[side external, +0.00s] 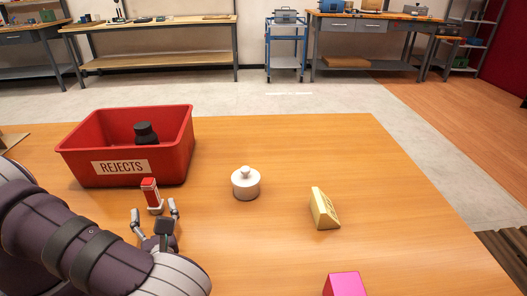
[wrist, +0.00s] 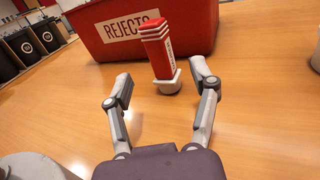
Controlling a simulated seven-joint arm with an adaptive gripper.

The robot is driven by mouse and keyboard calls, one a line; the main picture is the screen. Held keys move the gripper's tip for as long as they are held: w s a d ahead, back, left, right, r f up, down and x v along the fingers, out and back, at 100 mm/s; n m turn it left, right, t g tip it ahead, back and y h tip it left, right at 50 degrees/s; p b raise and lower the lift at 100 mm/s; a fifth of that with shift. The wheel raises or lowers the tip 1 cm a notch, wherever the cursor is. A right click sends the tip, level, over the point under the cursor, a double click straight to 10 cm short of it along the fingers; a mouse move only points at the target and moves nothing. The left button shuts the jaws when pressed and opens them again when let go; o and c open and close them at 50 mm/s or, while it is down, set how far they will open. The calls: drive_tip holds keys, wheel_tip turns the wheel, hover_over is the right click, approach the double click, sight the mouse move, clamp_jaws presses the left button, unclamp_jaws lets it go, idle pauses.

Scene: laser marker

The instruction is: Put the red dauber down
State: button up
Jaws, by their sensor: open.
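The red dauber (side external: 150,192) stands upright on the wooden table, just in front of the red REJECTS bin. It has a red body and a pale base. In the wrist view the dauber (wrist: 157,50) stands just beyond my fingertips, roughly centred between them. My gripper (side external: 156,209) is open and empty, its two fingers spread on the near side of the dauber. The wrist view also shows my gripper (wrist: 162,88) with nothing between its fingers.
The REJECTS bin (side external: 85,162) holds a dark bottle (side external: 146,134). A white round lidded container (side external: 245,184), a yellow wedge-shaped block (side external: 324,209) and a pink block (side external: 345,285) are on the table to the right. The table (side external: 300,150) is clear between and behind them.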

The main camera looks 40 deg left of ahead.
sight(152, 197)
drive_tip(key=x, duration=0.5)
drive_tip(key=shift+w+r, duration=0.15)
clamp_jaws()
drive_tip(key=shift+r, duration=0.1)
